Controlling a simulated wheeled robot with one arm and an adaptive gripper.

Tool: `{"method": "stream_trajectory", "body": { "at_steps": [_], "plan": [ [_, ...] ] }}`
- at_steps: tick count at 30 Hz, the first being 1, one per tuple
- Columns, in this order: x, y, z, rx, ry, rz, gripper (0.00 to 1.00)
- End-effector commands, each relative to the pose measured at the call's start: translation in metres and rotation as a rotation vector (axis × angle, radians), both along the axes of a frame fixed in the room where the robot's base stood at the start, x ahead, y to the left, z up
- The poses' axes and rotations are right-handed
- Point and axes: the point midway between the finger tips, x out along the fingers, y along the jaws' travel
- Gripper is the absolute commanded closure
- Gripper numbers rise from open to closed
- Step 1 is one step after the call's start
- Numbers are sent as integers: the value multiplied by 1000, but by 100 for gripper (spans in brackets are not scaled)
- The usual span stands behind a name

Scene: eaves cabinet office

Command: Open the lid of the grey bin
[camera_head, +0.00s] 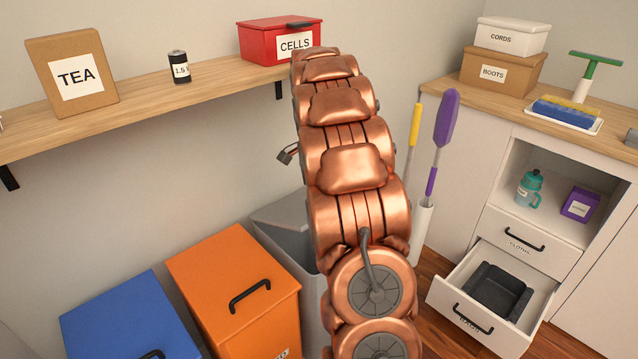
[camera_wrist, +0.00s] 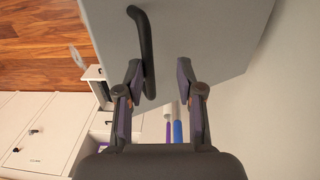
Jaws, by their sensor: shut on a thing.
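The grey bin (camera_head: 285,243) stands on the floor behind my copper arm, right of an orange bin. My arm hides much of it in the head view. In the wrist view, the grey lid (camera_wrist: 210,35) fills the upper middle, with a curved black handle (camera_wrist: 146,45) on it. My gripper (camera_wrist: 160,70) is at this handle, one finger on each side. The handle lies close against the left finger; a gap shows toward the right finger. My gripper is shut on the handle. How far the lid is tilted I cannot tell.
An orange bin (camera_head: 236,290) and a blue bin (camera_head: 130,320) stand at left. A wooden shelf (camera_head: 150,105) runs above. Right of my arm are a purple duster (camera_head: 446,118) and a yellow-handled tool (camera_head: 415,125). A cabinet drawer (camera_head: 495,305) stands open at right.

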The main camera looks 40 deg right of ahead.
Motion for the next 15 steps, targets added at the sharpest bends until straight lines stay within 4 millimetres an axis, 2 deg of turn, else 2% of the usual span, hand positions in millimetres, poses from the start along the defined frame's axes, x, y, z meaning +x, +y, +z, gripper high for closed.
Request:
{"method": "stream_trajectory", "body": {
  "at_steps": [1, 4, 15],
  "plan": [
    [2, 2, -1, 5, -4, 1, 72],
    [0, 1, -1, 5, -2, -1, 63],
    [-3, -1, 0, 5, 3, -6, 63]
  ]
}}
